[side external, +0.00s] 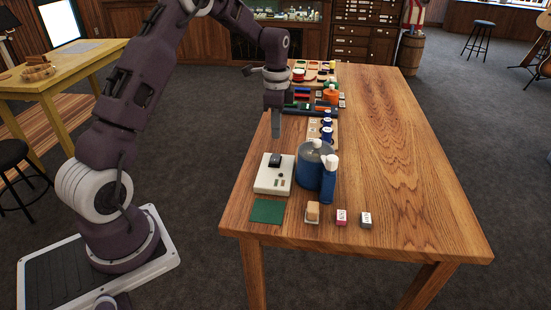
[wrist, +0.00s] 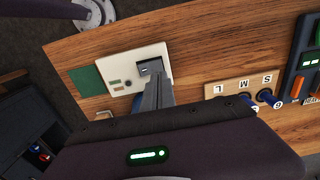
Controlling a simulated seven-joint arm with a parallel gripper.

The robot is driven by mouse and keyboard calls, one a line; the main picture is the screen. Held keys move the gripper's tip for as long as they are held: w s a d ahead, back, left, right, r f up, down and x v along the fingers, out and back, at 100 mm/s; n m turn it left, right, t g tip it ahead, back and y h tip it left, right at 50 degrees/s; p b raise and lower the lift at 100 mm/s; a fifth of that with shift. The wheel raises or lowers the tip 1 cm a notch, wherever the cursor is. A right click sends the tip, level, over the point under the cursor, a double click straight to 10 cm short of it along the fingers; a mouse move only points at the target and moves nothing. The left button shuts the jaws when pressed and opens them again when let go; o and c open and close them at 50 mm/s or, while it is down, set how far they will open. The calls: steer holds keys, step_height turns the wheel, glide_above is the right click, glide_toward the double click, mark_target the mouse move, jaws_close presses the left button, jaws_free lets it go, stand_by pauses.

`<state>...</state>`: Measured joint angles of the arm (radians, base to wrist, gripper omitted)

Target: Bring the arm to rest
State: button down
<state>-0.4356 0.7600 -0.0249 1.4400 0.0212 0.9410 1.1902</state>
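My gripper (side external: 276,124) hangs from the arm and points down near the left edge of the wooden table (side external: 385,140). It is above the table, beyond the white device with the dark top part (side external: 274,173). In the wrist view my gripper's fingers (wrist: 157,92) lie close together with no gap showing and nothing seen between them. There they overlap the edge of the white device (wrist: 122,75) in the picture.
A blue jug (side external: 309,168) and blue bottle (side external: 329,180) stand right of the device. A green mat (side external: 267,211) and small blocks (side external: 341,217) lie near the front edge. A board with blue-handled pieces (side external: 315,131) and coloured items sit farther back. The table's right side is clear.

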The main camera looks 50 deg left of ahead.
steer(key=shift+r, duration=0.55)
steer(key=s+d+r+n+t, duration=0.35)
steer(key=s+d+r, duration=0.8)
steer(key=r, duration=0.45)
steer(key=s+d+n+t, duration=0.1)
steer(key=s+d, duration=0.3)
steer(key=s, duration=0.5)
steer(key=s+d+n+t, duration=0.1)
steer(key=s+d+n, duration=0.3)
steer(key=s, duration=0.5)
